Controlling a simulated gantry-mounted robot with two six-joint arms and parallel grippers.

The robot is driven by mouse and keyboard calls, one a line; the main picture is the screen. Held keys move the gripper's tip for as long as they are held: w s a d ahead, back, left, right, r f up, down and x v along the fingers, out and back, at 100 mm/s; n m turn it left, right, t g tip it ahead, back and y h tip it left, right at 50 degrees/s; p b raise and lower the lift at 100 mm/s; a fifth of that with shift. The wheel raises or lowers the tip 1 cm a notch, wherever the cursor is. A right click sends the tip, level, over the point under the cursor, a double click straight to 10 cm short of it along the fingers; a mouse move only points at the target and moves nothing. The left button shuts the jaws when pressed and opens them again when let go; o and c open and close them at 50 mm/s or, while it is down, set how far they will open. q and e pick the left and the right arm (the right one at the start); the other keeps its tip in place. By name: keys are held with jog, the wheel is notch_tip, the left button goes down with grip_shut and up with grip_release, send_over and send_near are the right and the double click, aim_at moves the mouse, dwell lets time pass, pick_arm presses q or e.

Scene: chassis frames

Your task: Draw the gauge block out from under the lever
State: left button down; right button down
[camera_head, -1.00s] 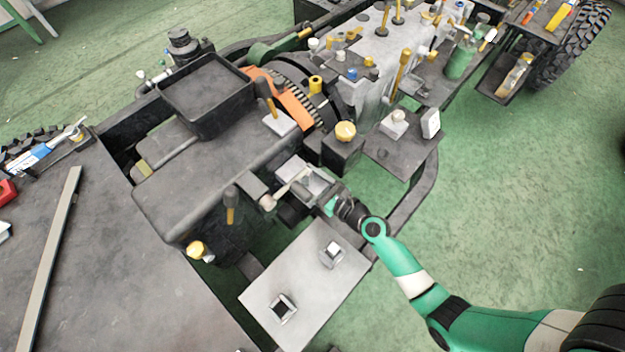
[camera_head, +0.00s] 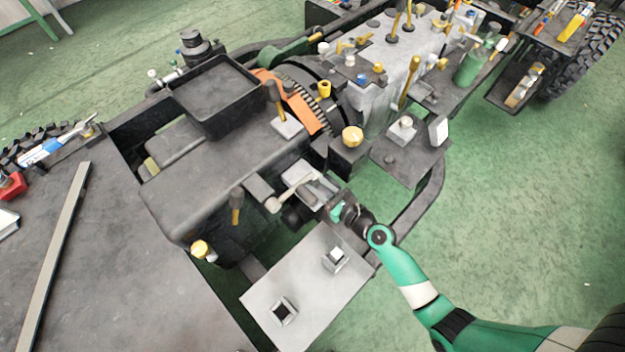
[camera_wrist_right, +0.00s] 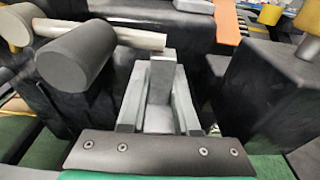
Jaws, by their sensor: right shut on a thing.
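The lever (camera_head: 294,192) is a pale rod with a rounded knob at its left end, near the middle of the head view. In the head view my right gripper (camera_head: 326,198) is right of the lever, and the block is hard to make out. My left gripper is not in view.
A light plate (camera_head: 300,285) with two small square fittings lies just below the gripper. A dark block with a yellow knob (camera_head: 352,137) stands above it, and shows at right in the wrist view (camera_wrist_right: 270,95). Green floor (camera_head: 530,220) is open to the right.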

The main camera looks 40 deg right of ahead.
aim_at(316, 186)
jog(key=shift+s, duration=2.75)
notch_tip(316, 186, up, 5)
jog(key=p, duration=0.5)
jog(key=shift+r, duration=0.1)
